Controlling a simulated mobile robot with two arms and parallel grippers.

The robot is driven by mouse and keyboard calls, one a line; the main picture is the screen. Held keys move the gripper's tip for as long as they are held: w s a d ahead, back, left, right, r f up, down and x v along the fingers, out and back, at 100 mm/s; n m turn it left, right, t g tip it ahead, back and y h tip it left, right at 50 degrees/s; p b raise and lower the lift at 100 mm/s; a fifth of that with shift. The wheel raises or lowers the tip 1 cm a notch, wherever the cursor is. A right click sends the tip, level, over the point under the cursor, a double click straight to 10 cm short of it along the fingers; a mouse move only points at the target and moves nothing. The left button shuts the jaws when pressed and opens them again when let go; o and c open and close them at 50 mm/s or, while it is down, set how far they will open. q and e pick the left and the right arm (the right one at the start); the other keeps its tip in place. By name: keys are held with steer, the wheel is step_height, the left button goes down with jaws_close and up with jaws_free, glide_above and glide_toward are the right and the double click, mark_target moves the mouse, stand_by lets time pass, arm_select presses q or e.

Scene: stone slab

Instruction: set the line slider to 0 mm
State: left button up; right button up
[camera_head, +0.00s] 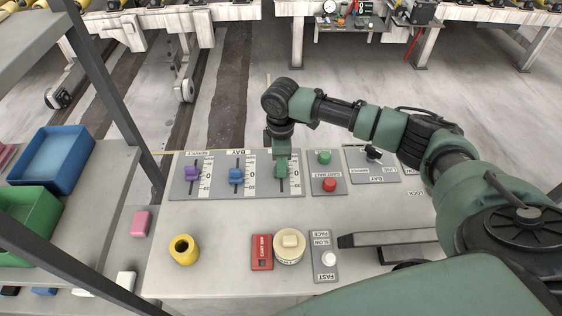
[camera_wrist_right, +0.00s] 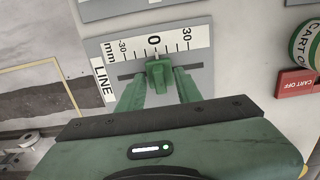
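The line slider's green knob (camera_wrist_right: 159,76) sits in its slot on a grey plate marked LINE mm (camera_wrist_right: 101,74). In the right wrist view its pointer is at or very near the 0 mark, between -30 and 30. My right gripper (camera_wrist_right: 160,84) straddles the knob with a finger on each side. The fingers look spread, with small gaps beside the knob; any light touch is hard to tell. In the head view the right gripper (camera_head: 282,158) is over the green slider (camera_head: 282,171), partly hiding it. My left gripper is not in view.
Purple (camera_head: 192,173) and blue (camera_head: 236,175) sliders stand left of the green one. Green (camera_head: 324,157) and red (camera_head: 330,184) buttons are close on its right. A yellow ring (camera_head: 184,249), a red CART OFF block (camera_head: 262,252) and a cream knob (camera_head: 289,245) are nearer.

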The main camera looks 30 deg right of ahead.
step_height(320, 180, up, 8)
steer(key=shift+f+b, duration=0.1)
steer(key=shift+b, duration=0.75)
